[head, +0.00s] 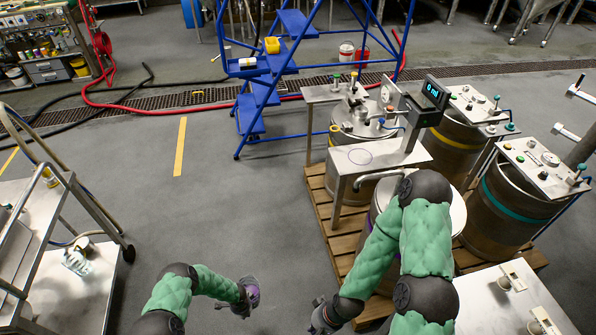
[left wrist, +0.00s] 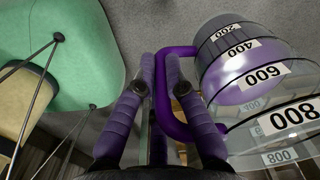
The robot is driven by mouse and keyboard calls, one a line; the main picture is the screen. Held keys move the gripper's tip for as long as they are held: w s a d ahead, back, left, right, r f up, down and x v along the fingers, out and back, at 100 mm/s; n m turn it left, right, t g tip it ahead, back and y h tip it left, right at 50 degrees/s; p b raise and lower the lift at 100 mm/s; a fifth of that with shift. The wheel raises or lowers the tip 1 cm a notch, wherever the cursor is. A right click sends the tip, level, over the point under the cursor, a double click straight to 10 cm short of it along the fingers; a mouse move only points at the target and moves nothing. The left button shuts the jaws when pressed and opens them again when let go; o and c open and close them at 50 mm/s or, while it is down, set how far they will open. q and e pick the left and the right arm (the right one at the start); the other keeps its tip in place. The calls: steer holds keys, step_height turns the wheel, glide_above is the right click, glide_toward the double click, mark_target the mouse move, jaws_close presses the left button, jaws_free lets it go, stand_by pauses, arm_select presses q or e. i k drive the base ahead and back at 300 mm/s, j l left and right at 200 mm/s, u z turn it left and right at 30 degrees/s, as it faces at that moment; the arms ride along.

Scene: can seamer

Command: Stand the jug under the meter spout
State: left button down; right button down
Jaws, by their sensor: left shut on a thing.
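The jug (left wrist: 245,75) is clear, with a purple handle (left wrist: 182,105) and black-on-white marks such as 200, 400, 600 and 800. My left gripper (left wrist: 160,75) is shut on the handle, and the jug lies to its right in the left wrist view. In the head view my left gripper (head: 240,306) is low in the centre, over the floor, with purple of the jug (head: 252,287) beside it. The meter (head: 435,92) reads 0 ml on a post at a steel stand (head: 345,165) with a thin ring mark. I cannot clearly single out its spout. My right gripper (head: 322,316) is low, its fingers unclear.
Steel drums (head: 505,195) with valve tops stand on a wooden pallet (head: 320,205) at the right. A blue step ladder (head: 265,90) stands behind. A steel cart (head: 75,285) is at the left. A white-topped table (head: 490,310) is at front right.

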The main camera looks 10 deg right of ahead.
mark_target(356, 158)
steer(key=i+j+u, duration=0.4)
steer(key=i+u, duration=0.2)
steer(key=i, duration=0.15)
steer(key=i+l+z, duration=0.15)
steer(key=i, duration=0.7)
steer(key=i+j+z, duration=0.15)
steer(key=i, duration=0.7)
steer(key=i+z, duration=0.15)
steer(key=i, duration=0.7)
steer(key=i+j+z, duration=0.1)
steer(key=z, duration=0.3)
steer(key=i+j+z, duration=0.1)
steer(key=z, duration=0.25)
steer(key=i+j+z, duration=0.1)
steer(key=z, duration=0.3)
steer(key=j+z, duration=0.2)
steer(key=z, duration=0.2)
steer(key=j+z, duration=0.15)
steer(key=z, duration=0.3)
steer(key=j+z, duration=0.1)
steer(key=z, duration=0.35)
steer(key=j+z, duration=0.2)
steer(key=z, duration=0.25)
steer(key=j+z, duration=0.1)
steer(key=z, duration=0.35)
